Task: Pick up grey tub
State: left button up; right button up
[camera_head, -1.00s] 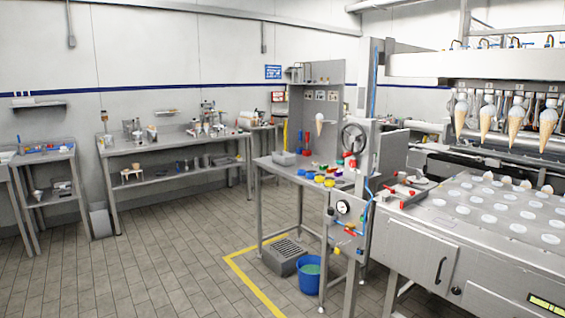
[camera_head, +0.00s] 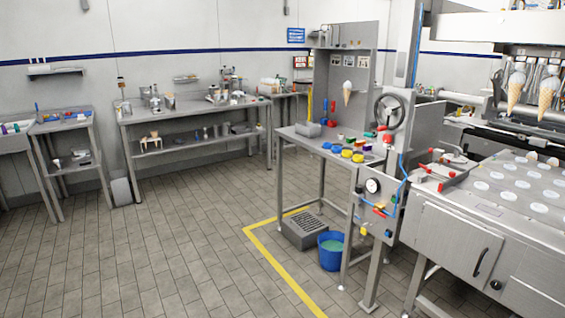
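A small grey tub (camera_head: 308,129) sits at the left rear of the steel workbench (camera_head: 293,136) in the middle right of the view. It is upright, low and box-shaped; its inside is too small to make out. A larger grey box with a slotted top (camera_head: 305,230) stands on the floor under that bench. Neither of my grippers is in view.
Yellow pots (camera_head: 348,153) and coloured pieces lie on the workbench. A blue bucket (camera_head: 331,251) stands below, inside a yellow floor line (camera_head: 268,259). A cone machine (camera_head: 480,200) fills the right. Tiled floor at left and centre is clear.

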aim_at(306, 129)
jog(key=i+j+u, duration=0.1)
jog(key=i, duration=2.1)
